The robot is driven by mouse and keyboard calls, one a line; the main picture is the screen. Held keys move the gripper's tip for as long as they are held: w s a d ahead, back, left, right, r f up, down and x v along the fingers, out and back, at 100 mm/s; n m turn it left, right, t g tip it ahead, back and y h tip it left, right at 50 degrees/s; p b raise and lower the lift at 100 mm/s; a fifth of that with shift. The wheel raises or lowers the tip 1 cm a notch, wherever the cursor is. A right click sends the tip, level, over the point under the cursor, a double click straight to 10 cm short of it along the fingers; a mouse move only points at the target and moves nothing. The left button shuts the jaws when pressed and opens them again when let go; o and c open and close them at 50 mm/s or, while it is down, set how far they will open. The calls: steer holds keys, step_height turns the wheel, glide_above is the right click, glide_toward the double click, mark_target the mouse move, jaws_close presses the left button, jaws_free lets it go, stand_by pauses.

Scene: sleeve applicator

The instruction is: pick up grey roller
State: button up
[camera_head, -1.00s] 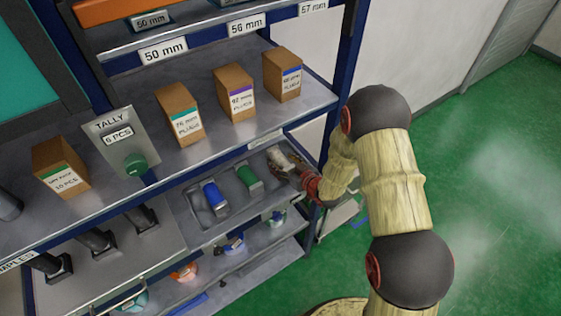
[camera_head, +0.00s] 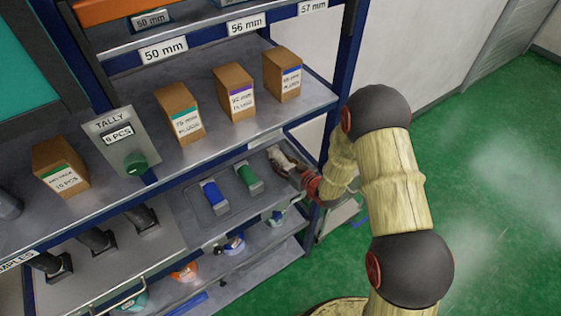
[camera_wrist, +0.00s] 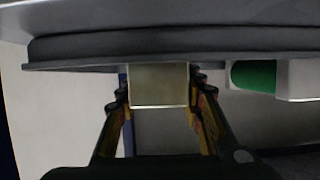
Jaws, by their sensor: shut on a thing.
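The grey roller (camera_head: 280,157) is at the right end of a grey tray (camera_head: 228,217) on a lower shelf. In the wrist view, the roller (camera_wrist: 158,84) is a pale grey piece between the two fingers. My gripper (camera_head: 290,167) reaches in from the right and is shut on it. The fingers also show in the wrist view (camera_wrist: 159,92), one on each side of the roller. The fingertips are small and partly hidden in the head view. I cannot tell whether the roller still touches the tray.
A green roller (camera_head: 249,178) and a blue roller (camera_head: 214,193) lie left of the grey one. The shelf above, with several cardboard boxes (camera_head: 236,95), overhangs close by. A blue rack post (camera_head: 343,75) stands just behind my arm. Green floor at right is clear.

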jaws_close()
steer(key=shift+r, duration=0.15)
